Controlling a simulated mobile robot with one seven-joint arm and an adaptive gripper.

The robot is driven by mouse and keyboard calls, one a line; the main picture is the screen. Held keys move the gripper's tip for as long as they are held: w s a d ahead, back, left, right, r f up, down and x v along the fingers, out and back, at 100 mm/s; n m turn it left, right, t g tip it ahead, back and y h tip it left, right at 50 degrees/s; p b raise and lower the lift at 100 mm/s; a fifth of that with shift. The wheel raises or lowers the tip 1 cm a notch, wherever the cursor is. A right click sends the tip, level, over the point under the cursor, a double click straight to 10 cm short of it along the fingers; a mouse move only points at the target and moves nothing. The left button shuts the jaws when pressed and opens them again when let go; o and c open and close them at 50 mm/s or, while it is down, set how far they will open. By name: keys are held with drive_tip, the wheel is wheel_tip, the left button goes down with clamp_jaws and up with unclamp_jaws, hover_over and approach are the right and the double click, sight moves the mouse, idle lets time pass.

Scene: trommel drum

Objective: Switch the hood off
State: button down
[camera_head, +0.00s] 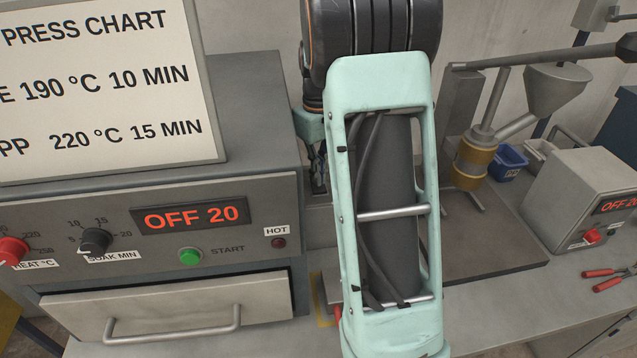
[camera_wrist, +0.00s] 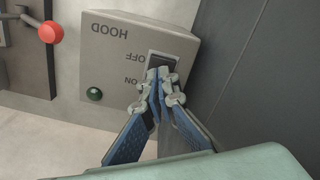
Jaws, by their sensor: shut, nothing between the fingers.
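The hood switch box (camera_wrist: 125,55) is a grey box in the wrist view, with HOOD, OFF and ON printed upside down. Its dark rocker switch (camera_wrist: 161,60) sits by the box's right edge, with the OFF side uppermost in the picture. A green lamp (camera_wrist: 94,94) is on the same face; I cannot tell if it is lit. My gripper (camera_wrist: 162,74) is shut and empty, its tips at or just in front of the rocker, covering its ON end. Contact and the rocker's tilt cannot be told. In the head view my gripper (camera_head: 319,172) is partly hidden behind my arm; the box is not visible there.
In the head view, a press (camera_head: 90,205) with an OFF 20 display stands left, below a press chart (camera_head: 100,90). A metal funnel (camera_head: 555,90), a second control box (camera_head: 580,205) and red-handled pliers (camera_head: 607,278) are right. A dark wall (camera_wrist: 255,75) flanks the switch box.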

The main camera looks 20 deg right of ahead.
drive_tip(key=shift+r+p, duration=2.1)
drive_tip(key=shift+r, duration=0.9)
drive_tip(key=shift+s+f, duration=0.1)
